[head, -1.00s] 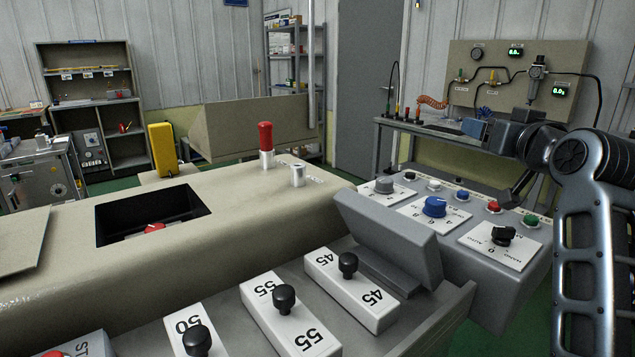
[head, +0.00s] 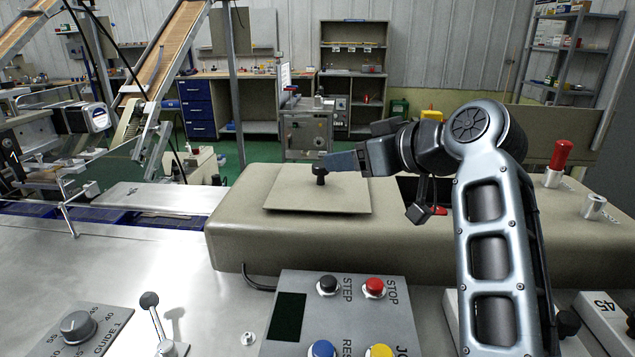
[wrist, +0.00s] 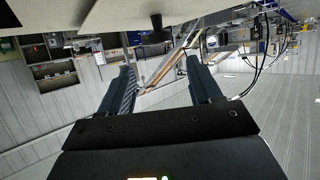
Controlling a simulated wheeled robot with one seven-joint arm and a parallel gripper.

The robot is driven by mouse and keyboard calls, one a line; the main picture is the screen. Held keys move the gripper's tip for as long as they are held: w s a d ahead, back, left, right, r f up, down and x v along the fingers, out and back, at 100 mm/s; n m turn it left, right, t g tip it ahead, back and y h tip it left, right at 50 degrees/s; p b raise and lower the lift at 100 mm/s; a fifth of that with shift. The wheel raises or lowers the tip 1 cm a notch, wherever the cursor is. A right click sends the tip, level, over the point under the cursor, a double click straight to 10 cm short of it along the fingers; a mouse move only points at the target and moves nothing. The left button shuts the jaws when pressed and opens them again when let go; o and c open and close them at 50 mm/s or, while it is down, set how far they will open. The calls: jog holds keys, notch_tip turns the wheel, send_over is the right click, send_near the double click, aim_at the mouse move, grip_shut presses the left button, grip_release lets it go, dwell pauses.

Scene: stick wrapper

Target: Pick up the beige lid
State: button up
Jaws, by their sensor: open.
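The beige lid (head: 290,198) is a flat square plate with a black knob (head: 320,175) standing up from its middle. It lies on the beige machine housing, left of a dark opening (head: 408,188) that my gripper partly hides. My gripper (head: 330,162) reaches in from the right, and its fingertips overlap the knob's top in the head view. In the wrist view, the picture is upside down; my two fingers (wrist: 162,65) are spread with nothing between them. There the knob (wrist: 157,27) shows beyond the fingertips, and part of the lid shows at the top.
The beige housing (head: 235,225) fills the middle. In front is a grey control panel (head: 345,318) with coloured buttons. A red-topped post (head: 560,158) and a metal cylinder (head: 593,206) stand at right. A wooden conveyor (head: 175,45) rises at the back left.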

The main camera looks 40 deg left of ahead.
aim_at(323, 166)
jog(key=x, duration=0.3)
jog(key=p+x, duration=0.1)
jog(key=x, duration=0.2)
jog(key=shift+s+f, duration=0.2)
jog(key=shift+f, duration=0.2)
jog(key=shift+w+a+f, duration=0.2)
jog(key=shift+a+f, duration=0.1)
jog(key=shift+a, duration=0.2)
grip_shut()
jog(key=shift+r, duration=0.1)
